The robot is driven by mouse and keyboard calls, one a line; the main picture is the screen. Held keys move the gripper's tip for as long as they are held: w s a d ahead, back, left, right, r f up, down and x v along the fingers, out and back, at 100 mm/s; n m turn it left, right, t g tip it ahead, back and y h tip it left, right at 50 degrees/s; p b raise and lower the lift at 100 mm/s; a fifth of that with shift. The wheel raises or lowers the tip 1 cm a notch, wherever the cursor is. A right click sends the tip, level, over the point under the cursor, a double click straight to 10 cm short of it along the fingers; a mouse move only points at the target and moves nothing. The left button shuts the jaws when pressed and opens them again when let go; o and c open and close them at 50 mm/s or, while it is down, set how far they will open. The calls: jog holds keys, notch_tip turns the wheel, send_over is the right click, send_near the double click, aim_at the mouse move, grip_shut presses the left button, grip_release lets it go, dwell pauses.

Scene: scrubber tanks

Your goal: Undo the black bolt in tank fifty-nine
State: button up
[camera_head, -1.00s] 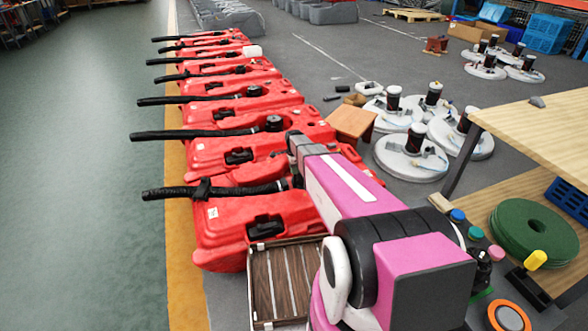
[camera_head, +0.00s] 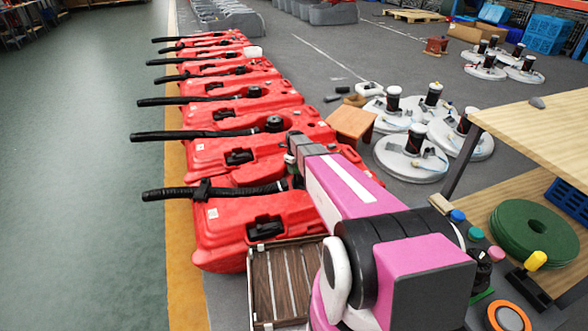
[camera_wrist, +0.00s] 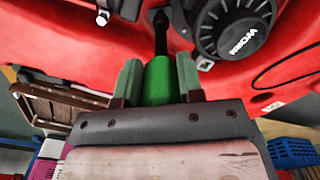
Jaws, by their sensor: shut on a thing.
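The red tank nearest me (camera_head: 240,215) lies at the front end of a row, with a black hose across its top. My gripper (camera_wrist: 160,84) is shut on a green-handled tool (camera_wrist: 159,92) with a black shaft. The shaft points away from me toward the tank's red surface, left of a round black lettered cap (camera_wrist: 236,24). I cannot make out the black bolt or a tank number. In the head view my arm largely hides my gripper.
A slatted wooden crate (camera_head: 285,285) stands against the near tank's front. A wooden table (camera_head: 540,135) with a green disc (camera_head: 535,230) is on the right. White round lids (camera_head: 412,160) lie on the floor behind. The green floor (camera_head: 80,200) at left is clear.

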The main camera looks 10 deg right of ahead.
jog(key=shift+o, duration=0.9)
jog(key=shift+c, duration=0.8)
jog(key=shift+f, duration=0.1)
jog(key=shift+f, duration=0.85)
